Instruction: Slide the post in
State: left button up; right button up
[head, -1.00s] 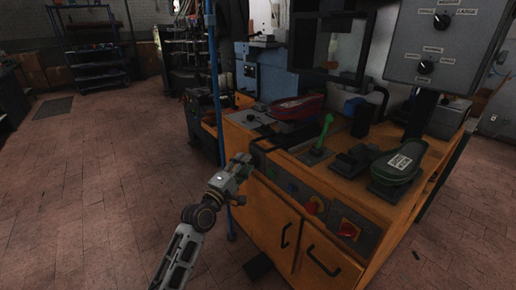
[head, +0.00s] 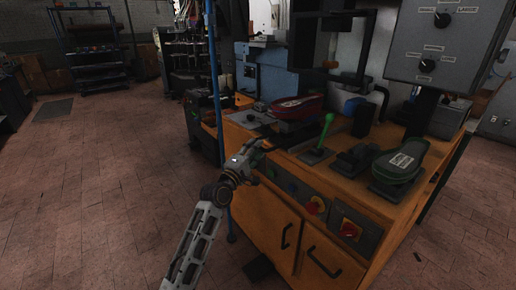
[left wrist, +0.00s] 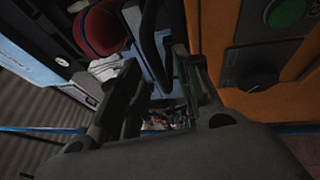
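The orange heel press (head: 268,205) stands at centre right. A red shoe-shaped piece (head: 298,107) sits on its far left post; a red piece also shows at the top left of the left wrist view (left wrist: 102,30). A green shoe-shaped piece (head: 400,163) sits on the right post. My left gripper (head: 252,150) is at the press's front left edge, below the red piece. In the left wrist view its two fingers (left wrist: 163,95) are apart, with a dark bar (left wrist: 150,45) showing between them. I cannot tell whether they touch it. My right gripper is out of view.
A green-knobbed lever (head: 323,135) stands between the posts. A control box (head: 445,40) hangs at upper right. A blue pole (head: 216,110) rises left of the press. The floor (head: 100,190) at left is clear.

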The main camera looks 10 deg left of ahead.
pick_arm(q)
jog(key=shift+x, duration=1.2)
grip_shut()
